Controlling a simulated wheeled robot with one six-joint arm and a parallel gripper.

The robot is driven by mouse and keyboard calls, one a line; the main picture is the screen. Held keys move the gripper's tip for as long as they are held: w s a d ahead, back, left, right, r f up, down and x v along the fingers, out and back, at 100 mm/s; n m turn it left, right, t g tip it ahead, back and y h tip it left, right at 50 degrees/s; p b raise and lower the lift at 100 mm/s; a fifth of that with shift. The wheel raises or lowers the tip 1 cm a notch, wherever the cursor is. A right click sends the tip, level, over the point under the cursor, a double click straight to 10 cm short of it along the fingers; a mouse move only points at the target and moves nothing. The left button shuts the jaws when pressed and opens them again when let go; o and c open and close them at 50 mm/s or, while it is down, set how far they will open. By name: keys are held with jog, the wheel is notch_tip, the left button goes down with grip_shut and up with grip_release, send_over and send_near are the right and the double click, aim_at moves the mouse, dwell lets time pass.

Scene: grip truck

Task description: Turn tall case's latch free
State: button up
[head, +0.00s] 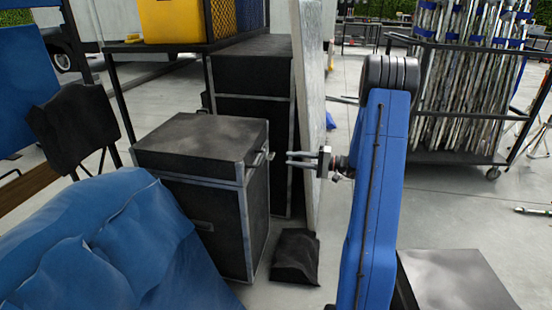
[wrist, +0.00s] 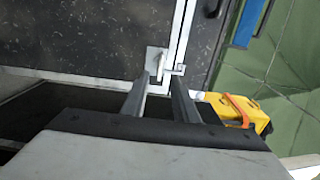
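A black case (head: 200,200) with metal edges stands upright in the middle of the head view, with a taller black case (head: 252,105) behind it. A small metal latch (head: 261,158) juts from the right side of the nearer case, at its lid seam. My gripper (head: 289,158) points left at this latch, a short way to its right. In the wrist view the latch (wrist: 166,66) sits on the metal edge strip, just beyond and between my fingertips (wrist: 160,76). The fingers are apart with nothing gripped. I cannot tell whether they touch the latch.
A pale upright panel (head: 311,100) stands close behind my gripper. A dark bag (head: 295,257) lies on the floor below. A blue cloth heap (head: 110,240) fills the lower left. A cart of poles (head: 460,90) stands at right. A yellow box (wrist: 240,110) shows in the wrist view.

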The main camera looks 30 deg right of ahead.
jog(key=x, duration=0.7)
jog(key=shift+w+a, duration=0.2)
jog(key=shift+a, duration=0.1)
jog(key=shift+c, duration=0.7)
grip_shut()
